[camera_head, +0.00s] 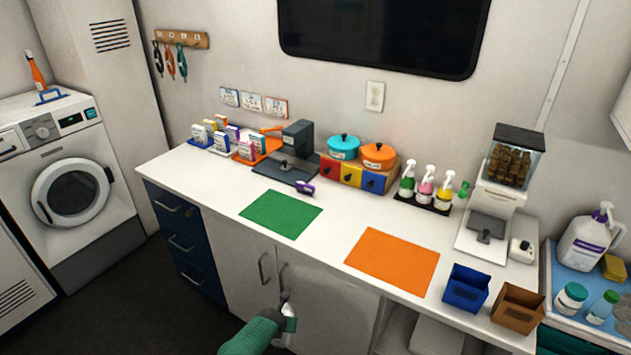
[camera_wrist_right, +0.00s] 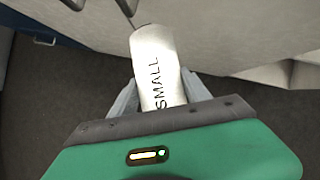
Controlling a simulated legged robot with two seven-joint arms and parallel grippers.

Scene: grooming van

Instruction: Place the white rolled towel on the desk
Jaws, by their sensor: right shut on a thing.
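My right gripper (camera_head: 287,303) is in front of the cabinet doors, short of the desk's front edge. In the right wrist view its fingers (camera_wrist_right: 160,92) are shut on a white roll, the white rolled towel (camera_wrist_right: 157,60), marked "SMALL". Only a small part of the towel (camera_head: 290,318) shows in the head view, beside the fingers. The towel is held clear of the floor and is not on the desk. The white desk (camera_head: 332,226) runs along the wall. My left gripper is not in view.
A green mat (camera_head: 281,214) and an orange mat (camera_head: 393,261) lie bare on the desk. Blue (camera_head: 465,288) and brown (camera_head: 518,308) bins stand at its right front. Boxes, pots, spray bottles (camera_head: 426,188) and a dispenser (camera_head: 497,190) line the back. Cabinet handles (camera_head: 264,268) stick out near my gripper.

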